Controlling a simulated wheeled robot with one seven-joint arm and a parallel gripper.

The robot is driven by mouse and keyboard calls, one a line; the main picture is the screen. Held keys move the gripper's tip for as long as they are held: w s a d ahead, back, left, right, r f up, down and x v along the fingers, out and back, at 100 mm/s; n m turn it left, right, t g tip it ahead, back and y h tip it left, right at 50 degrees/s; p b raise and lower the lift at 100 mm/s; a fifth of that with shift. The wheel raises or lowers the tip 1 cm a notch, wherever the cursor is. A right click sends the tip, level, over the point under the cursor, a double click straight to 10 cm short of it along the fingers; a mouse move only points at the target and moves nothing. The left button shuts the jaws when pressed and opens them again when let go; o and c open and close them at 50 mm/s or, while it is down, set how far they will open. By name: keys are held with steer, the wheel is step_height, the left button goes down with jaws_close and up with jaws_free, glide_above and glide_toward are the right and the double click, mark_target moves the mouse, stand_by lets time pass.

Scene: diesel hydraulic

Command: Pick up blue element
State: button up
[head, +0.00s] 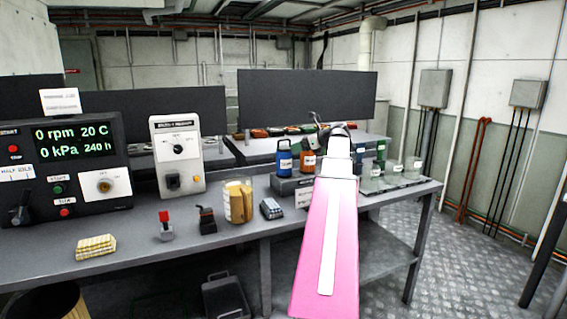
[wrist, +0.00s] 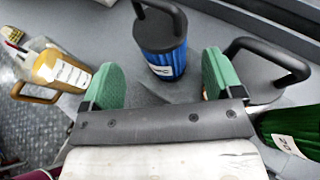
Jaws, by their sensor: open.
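The blue element (head: 285,159) is a dark blue ribbed cylinder with a white label and a black loop handle. It stands on a low block at the right part of the bench. In the wrist view the blue element (wrist: 167,62) lies just ahead of my gripper, roughly between the lines of its fingers. My gripper (wrist: 161,76) has two green finger pads spread wide apart with nothing between them. No contact with the element shows. In the head view my pink arm reaches over the bench and hides much of the gripper.
An orange element (head: 308,160) stands right of the blue one. Green element (wrist: 285,140) is close by my gripper's right side, near a black handle (wrist: 270,50). A tan jug (head: 237,202) stands to the left. Glass jars (head: 394,172) stand at the bench's right end.

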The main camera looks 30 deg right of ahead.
mark_target(286, 147)
steer(key=x, duration=0.7)
steer(key=shift+w+a+f, duration=0.15)
steer(key=shift+w+a, duration=0.05)
steer(key=shift+w, duration=0.15)
steer(key=c, duration=1)
